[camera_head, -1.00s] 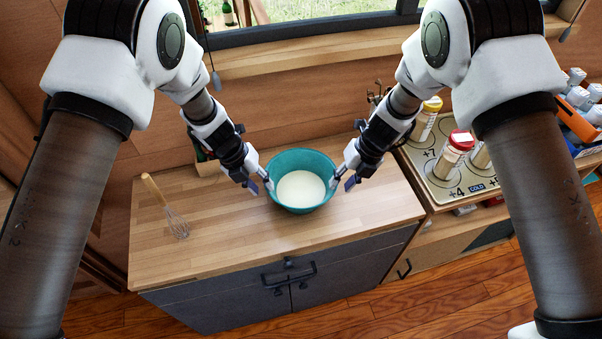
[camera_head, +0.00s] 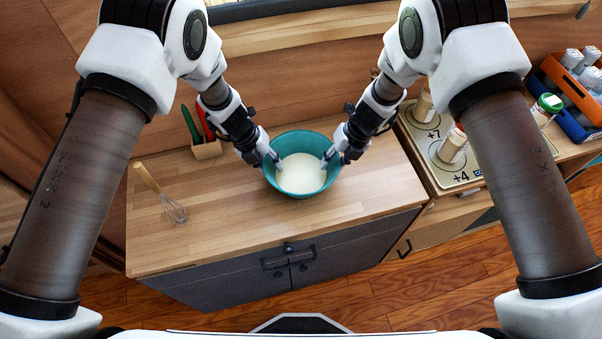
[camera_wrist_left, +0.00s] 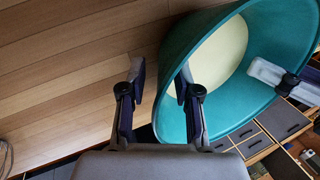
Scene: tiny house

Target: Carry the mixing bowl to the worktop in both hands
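The teal mixing bowl (camera_head: 302,191) stands upright on the wooden worktop with pale, creamy contents (camera_head: 300,174). My left gripper (camera_head: 264,158) is at its left rim. In the left wrist view, the fingers of my left gripper (camera_wrist_left: 160,85) are apart, one inside the bowl (camera_wrist_left: 222,112) and one outside, with a gap beside the wall. My right gripper (camera_head: 337,158) is at the right rim, one finger inside and the other outside; they look apart. A pale finger of it (camera_wrist_left: 265,73) shows inside the bowl in the left wrist view.
A whisk (camera_head: 160,193) lies on the worktop (camera_head: 225,235) at the left. A small holder (camera_head: 206,149) with red and green handles stands behind. Jars (camera_head: 453,146) stand on a marked board (camera_head: 421,140) at the right. An orange-and-blue crate (camera_head: 569,92) holds bottles farther right.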

